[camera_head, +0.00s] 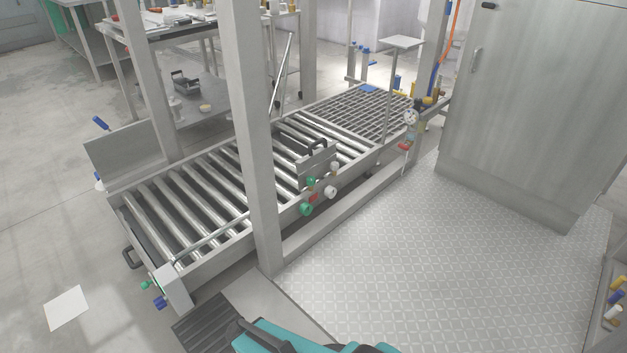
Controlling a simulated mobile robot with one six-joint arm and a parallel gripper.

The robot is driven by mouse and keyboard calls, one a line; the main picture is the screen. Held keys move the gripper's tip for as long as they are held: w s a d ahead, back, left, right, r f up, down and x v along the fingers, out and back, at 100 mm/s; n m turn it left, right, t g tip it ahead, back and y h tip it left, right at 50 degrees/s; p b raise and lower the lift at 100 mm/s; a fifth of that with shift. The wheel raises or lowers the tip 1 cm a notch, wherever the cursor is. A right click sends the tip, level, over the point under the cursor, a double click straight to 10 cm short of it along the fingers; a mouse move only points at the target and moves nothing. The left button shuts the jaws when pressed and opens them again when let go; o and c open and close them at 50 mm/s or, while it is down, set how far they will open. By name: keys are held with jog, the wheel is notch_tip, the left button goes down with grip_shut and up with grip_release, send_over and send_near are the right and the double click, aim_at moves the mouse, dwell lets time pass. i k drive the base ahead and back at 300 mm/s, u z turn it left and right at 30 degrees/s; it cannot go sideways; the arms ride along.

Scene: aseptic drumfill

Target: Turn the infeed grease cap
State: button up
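A roller conveyor (190,200) runs diagonally across the left and middle. On its near side, a group of small round fittings sits on the side rail: a green one (305,209), a smaller green one (312,181), a white one (330,192), another white one (334,167) and a red piece (313,198). At the near left end, a grey box (174,289) carries a green knob (145,285) and a blue knob (160,302). I cannot tell which of these is the infeed grease cap. My gripper is not in view; a teal part of my own body shows at the bottom.
A grey post (255,150) stands in front of the conveyor. The patterned floor plate (430,240) is clear between conveyor and grey cabinet (535,100). A gauge (410,117) with valves stands at the conveyor's far right. A dark ridged step (212,327) lies at the bottom.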

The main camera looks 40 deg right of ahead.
aim_at(311, 180)
jog(key=u, duration=0.2)
jog(key=k, duration=0.6)
jog(key=z, duration=1.8)
jog(key=i, duration=1.25)
jog(key=z, duration=0.05)
